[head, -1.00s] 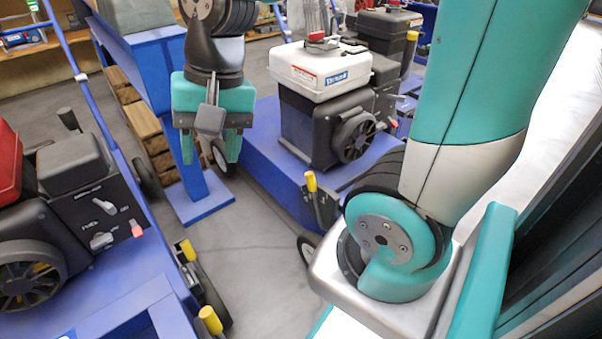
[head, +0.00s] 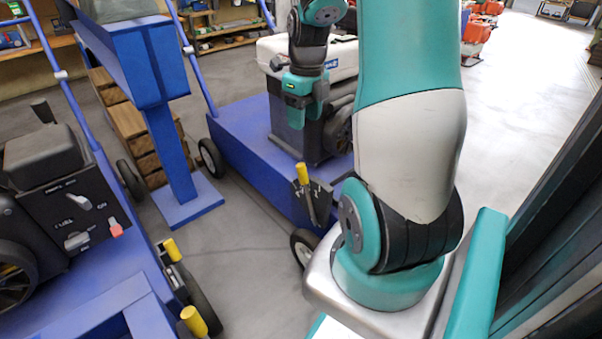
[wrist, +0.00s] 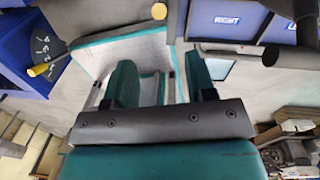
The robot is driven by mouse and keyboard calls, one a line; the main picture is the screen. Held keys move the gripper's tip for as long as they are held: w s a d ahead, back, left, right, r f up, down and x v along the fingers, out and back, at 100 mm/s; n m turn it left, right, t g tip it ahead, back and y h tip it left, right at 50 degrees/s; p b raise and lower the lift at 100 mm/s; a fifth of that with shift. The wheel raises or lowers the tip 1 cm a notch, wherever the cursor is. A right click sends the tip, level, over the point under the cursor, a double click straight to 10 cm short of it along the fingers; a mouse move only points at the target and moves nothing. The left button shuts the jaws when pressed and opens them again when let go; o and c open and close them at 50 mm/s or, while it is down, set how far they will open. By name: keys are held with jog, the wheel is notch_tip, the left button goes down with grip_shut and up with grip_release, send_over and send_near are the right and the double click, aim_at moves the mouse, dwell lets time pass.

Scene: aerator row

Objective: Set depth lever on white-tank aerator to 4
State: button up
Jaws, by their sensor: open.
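The white-tank aerator stands at the centre of the head view, with a white tank (head: 268,50) over a black engine on a blue deck (head: 238,135). Its depth lever (head: 303,175) has a yellow grip and stands near upright beside a dark plate at the deck's front corner; the setting is too small to read. My gripper (head: 305,108) is open and empty, in front of the engine and above the lever, apart from it. In the wrist view its spread fingers (wrist: 158,82) show, with a yellow-tipped lever (wrist: 40,70) by a numbered dark plate at left.
Another blue aerator with a black engine (head: 70,200) stands at left, with yellow grips (head: 171,249) at its edge. A blue post (head: 168,150) on a foot plate stands between the machines. Grey floor (head: 245,250) is clear between them.

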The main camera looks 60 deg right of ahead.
aim_at(301, 161)
jog(key=f+b, duration=0.2)
jog(key=f, duration=0.2)
jog(key=f+b, duration=0.3)
jog(key=f, duration=0.2)
jog(key=a+f+b, duration=0.1)
jog(key=f+b, duration=0.1)
jog(key=f, duration=0.3)
jog(key=shift+f+b, duration=0.1)
jog(key=shift+b, duration=0.3)
jog(key=shift+c, duration=0.3)
grip_shut()
